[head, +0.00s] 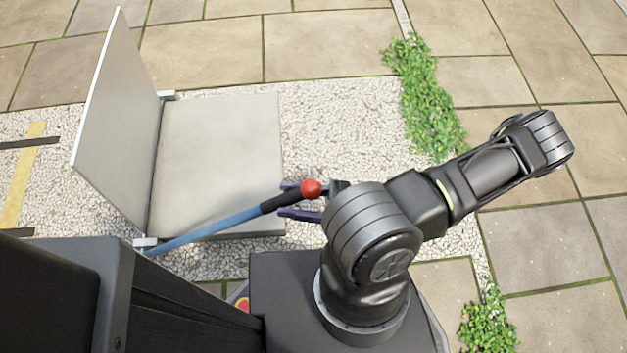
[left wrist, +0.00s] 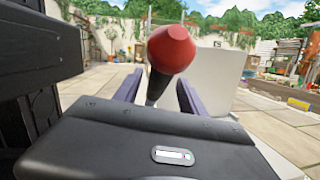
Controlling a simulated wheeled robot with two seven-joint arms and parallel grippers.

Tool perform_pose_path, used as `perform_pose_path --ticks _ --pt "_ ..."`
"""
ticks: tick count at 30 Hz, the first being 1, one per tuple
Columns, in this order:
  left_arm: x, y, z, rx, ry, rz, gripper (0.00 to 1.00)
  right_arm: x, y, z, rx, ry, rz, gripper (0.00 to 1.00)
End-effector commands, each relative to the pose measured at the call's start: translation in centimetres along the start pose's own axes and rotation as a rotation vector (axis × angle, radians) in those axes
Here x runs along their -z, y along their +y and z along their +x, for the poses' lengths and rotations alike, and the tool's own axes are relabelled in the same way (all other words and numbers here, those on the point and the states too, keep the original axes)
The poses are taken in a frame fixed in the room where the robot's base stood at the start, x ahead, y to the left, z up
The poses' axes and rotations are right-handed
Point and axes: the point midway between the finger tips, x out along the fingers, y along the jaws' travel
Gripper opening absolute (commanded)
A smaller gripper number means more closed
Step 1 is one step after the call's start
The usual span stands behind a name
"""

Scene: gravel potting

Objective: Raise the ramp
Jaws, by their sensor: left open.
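The ramp (head: 118,120) is a light grey panel. It stands steeply raised at the left of the head view, tilted, along the hinged edge of a flat grey platform (head: 220,150). A blue lever (head: 215,228) with a black grip and a red knob (head: 311,188) slants up beside the platform's near edge. My left gripper (head: 284,199) is open, its two dark purple fingers on either side of the black grip. In the left wrist view, the red knob (left wrist: 171,48) rises above and between the fingers; whether they touch the grip cannot be told. My right gripper is out of view.
White gravel (head: 335,125) surrounds the platform, with stone paving (head: 330,45) beyond. A yellow strip (head: 22,175) and dark bars lie at the left. Green plants (head: 425,95) grow at the gravel's right edge. The paving at the right is mostly clear.

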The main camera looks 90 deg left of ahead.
Motion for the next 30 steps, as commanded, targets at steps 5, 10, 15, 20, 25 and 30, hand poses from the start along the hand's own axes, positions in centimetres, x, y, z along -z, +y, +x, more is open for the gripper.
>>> perform_pose_path --ticks 5,10,15,20,25,30 --pt "0.0 0.0 -1.7 0.002 0.003 -0.002 0.49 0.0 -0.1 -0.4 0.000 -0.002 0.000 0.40" --pt "0.0 -0.1 -4.5 0.004 0.004 -0.001 0.49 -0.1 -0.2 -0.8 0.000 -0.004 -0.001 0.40" --pt "0.0 -0.1 -7.0 0.003 0.003 -0.001 0.49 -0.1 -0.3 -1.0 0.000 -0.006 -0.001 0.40" --pt "0.0 0.0 -7.8 0.001 0.002 0.000 0.49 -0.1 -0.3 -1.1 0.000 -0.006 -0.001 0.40" --pt "0.1 0.0 -7.8 0.001 0.002 0.001 0.49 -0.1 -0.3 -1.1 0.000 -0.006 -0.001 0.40" --pt "0.0 0.0 -7.8 0.001 0.002 0.000 0.49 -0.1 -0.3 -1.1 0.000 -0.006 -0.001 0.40"
